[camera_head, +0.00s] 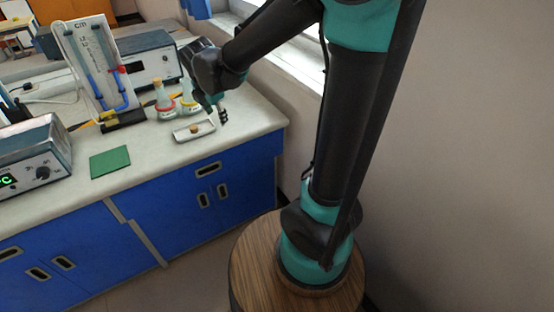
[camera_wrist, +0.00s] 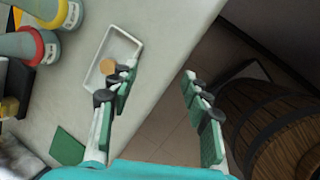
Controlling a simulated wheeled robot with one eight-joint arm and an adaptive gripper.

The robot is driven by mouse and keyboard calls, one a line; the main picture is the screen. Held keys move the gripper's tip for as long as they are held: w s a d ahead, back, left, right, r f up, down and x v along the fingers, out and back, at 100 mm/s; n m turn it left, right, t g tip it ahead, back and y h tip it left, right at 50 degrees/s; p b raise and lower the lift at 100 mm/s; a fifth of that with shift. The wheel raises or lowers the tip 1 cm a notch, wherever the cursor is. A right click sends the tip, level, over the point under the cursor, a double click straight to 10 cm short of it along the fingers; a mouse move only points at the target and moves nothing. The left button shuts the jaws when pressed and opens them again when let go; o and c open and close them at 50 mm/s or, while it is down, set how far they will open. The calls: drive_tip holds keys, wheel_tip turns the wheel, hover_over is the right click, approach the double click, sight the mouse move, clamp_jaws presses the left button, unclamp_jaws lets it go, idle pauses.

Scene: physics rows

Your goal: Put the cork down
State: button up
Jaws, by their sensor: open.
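The cork (camera_head: 195,129) is a small tan piece lying in a shallow white tray (camera_head: 179,138) on the bench. In the wrist view the cork (camera_wrist: 107,66) shows as a tan disc inside the tray (camera_wrist: 124,43). My gripper (camera_head: 217,113) is close to the tray, on its right side. In the wrist view my gripper (camera_wrist: 157,80) is open, with nothing between its fingers. The left finger's tip overlaps the tray and the cork's lower edge; whether it touches the cork I cannot tell.
Two flasks, one with a red ring (camera_head: 166,108) and one with a yellow ring (camera_head: 188,101), stand behind the tray. A green mat (camera_head: 110,162) lies to the left. A manometer stand (camera_head: 92,62) and instrument boxes stand further left. The bench's right edge is near.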

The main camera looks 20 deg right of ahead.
drive_tip(key=s+d+f+m, duration=0.5)
drive_tip(key=s+d+m, duration=0.3)
drive_tip(key=m, duration=0.4)
drive_tip(key=s+d+f+m, duration=0.5)
drive_tip(key=s+d+m, duration=0.4)
drive_tip(key=m, duration=0.4)
drive_tip(key=shift+s+y, duration=0.4)
drive_tip(key=shift+s, duration=0.25)
